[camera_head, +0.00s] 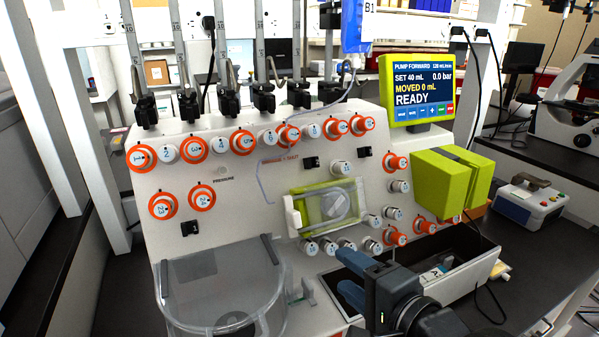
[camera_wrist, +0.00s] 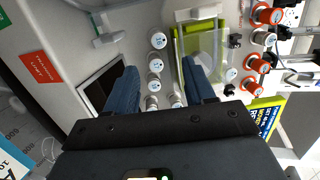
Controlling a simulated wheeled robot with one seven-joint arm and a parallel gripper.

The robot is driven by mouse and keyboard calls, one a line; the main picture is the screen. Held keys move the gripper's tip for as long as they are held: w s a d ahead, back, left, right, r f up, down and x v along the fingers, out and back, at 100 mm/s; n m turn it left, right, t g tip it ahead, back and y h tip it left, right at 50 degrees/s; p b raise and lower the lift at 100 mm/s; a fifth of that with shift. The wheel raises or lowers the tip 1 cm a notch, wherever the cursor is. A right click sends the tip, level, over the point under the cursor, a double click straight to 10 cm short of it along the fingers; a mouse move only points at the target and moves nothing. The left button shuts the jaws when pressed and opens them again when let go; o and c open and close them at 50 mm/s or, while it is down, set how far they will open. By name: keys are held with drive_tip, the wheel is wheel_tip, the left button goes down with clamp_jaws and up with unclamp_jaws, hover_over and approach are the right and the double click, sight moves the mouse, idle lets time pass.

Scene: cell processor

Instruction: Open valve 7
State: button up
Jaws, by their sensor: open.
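The white cell processor panel (camera_head: 240,180) carries rows of round valve knobs, some with orange rings and some plain white. The orange-ringed knob (camera_head: 287,134) seventh from the left in the top row fits valve 7, but its number is too small to read surely. My gripper (camera_head: 382,290) is low at the front right of the panel, well below that row. In the wrist view its blue fingers (camera_wrist: 158,66) are apart and empty. Several white knobs (camera_wrist: 157,62) show between and beyond them. I cannot make out valve 7 in the wrist view.
A green-framed clear cover (camera_head: 325,207) sits mid-panel, and a clear chamber (camera_head: 222,285) juts out at lower left. A dark open tray (camera_head: 465,262) lies by my gripper. A green block (camera_head: 440,183) and screen (camera_head: 418,88) reading READY stand at right. Tubing hangs before the panel.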

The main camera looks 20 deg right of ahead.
sight(296, 136)
drive_tip(key=w+d+r+m+y+p, duration=0.1)
drive_tip(key=w+r+m+p, duration=0.1)
drive_tip(key=w+r, duration=0.5)
drive_tip(key=w+r+m+y+p, duration=0.2)
drive_tip(key=w+r+m, duration=0.1)
drive_tip(key=r, duration=0.9)
drive_tip(key=shift+f+p+x, duration=0.1)
drive_tip(key=shift+p+x, duration=0.25)
drive_tip(key=shift+x, duration=1.6)
drive_tip(key=shift+f+p+x, duration=0.15)
drive_tip(key=shift+p+x, duration=0.15)
drive_tip(key=shift+x, duration=1.65)
drive_tip(key=shift+d, duration=0.1)
drive_tip(key=shift+c, duration=0.5)
drive_tip(key=shift+g, duration=0.3)
clamp_jaws()
